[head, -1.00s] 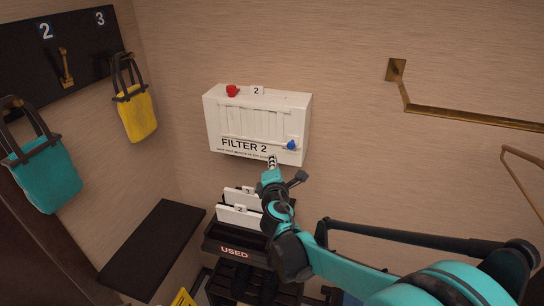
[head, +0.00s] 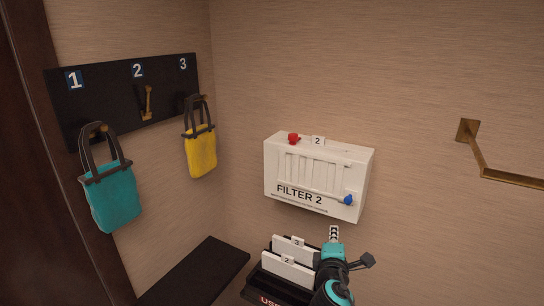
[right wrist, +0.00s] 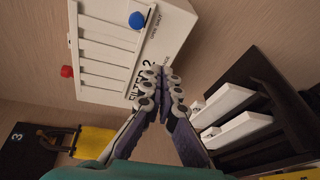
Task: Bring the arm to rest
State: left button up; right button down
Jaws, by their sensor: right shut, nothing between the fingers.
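My right gripper (head: 334,233) is just below the lower right part of the white FILTER 2 box on the wall, with its arm coming up from the bottom edge. In the right wrist view its fingers (right wrist: 160,75) are together and empty, with the box behind them. I cannot tell from these views whether the fingertips touch the box. My left arm and gripper do not show.
The FILTER 2 box (head: 318,178) has a red knob (head: 293,139) and a blue knob (head: 348,200). White cards (head: 287,270) stand in a black USED rack (head: 255,290). Teal (head: 111,195) and yellow (head: 200,152) bags hang left. A brass rail (head: 512,177) is at right.

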jog(key=s+d+f+m+g+b, duration=0.1)
jog(key=s+f+m+g+b, duration=0.1)
jog(key=s+f+m+b, duration=0.45)
jog(key=s+d+f+m+g+b, duration=0.2)
jog(key=s+f+b, duration=0.15)
jog(key=f, duration=0.65)
pick_arm(q)
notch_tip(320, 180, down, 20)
jog(key=b, duration=0.8)
pick_arm(e)
jog(key=s+a+f+m+g+y, duration=0.2)
jog(key=s+a+f+m, duration=0.1)
jog(key=s+f, duration=0.4)
jog(key=s+a+f+m+g+y, duration=0.2)
jog(key=s+a+f+m+y, duration=0.1)
jog(key=s+f, duration=0.3)
notch_tip(320, 180, down, 3)
jog(key=shift+s+a+r+m, duration=0.1)
jog(key=shift+s+a+m, duration=0.3)
jog(key=shift+a+m, duration=0.3)
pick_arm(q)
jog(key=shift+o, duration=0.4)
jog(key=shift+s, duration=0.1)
